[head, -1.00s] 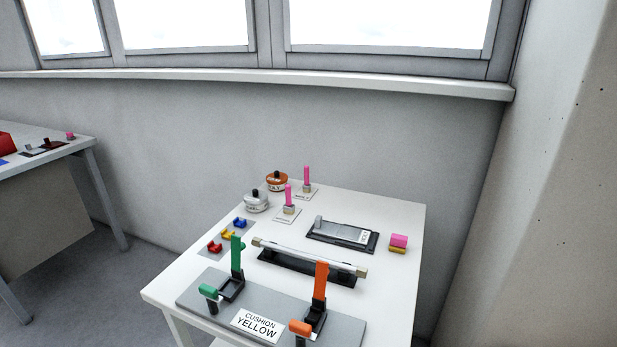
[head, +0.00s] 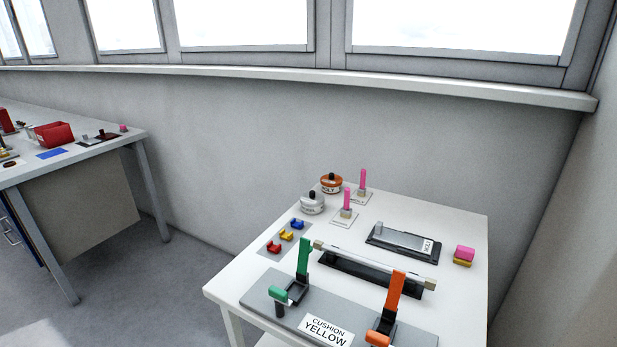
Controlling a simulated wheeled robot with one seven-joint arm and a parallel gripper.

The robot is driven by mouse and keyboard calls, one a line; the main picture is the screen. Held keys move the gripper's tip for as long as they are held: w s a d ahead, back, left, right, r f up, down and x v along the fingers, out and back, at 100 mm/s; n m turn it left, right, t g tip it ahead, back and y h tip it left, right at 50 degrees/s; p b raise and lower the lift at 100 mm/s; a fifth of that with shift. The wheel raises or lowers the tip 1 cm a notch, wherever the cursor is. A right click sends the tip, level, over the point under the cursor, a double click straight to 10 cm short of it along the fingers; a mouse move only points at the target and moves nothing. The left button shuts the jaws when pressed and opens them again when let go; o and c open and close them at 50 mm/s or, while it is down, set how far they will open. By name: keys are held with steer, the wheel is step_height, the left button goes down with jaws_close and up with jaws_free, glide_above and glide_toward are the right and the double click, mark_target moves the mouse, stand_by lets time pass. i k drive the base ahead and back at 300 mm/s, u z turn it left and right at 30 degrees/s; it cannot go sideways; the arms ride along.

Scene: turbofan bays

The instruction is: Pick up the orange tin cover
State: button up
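The orange tin cover (head: 331,180) sits on a round tin at the far left corner of the white table. It has a black knob on top, and part of a label reading "OLT" shows on the tin's side. A similar tin with a white cover (head: 312,199) and black knob stands just in front of it, slightly left. My gripper is not in view.
The white table (head: 456,301) also holds pink posts (head: 363,179) right of the tins, small coloured clips (head: 286,235), a bar on a black stand (head: 372,267), and a grey plate with green and orange clamps (head: 262,291). Another bench (head: 102,153) stands left, across open floor.

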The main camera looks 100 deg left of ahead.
mark_target(330, 180)
steer(key=z, duration=0.05)
steer(key=k, duration=2.3)
steer(key=u, duration=2.1)
steer(key=i, duration=1.5)
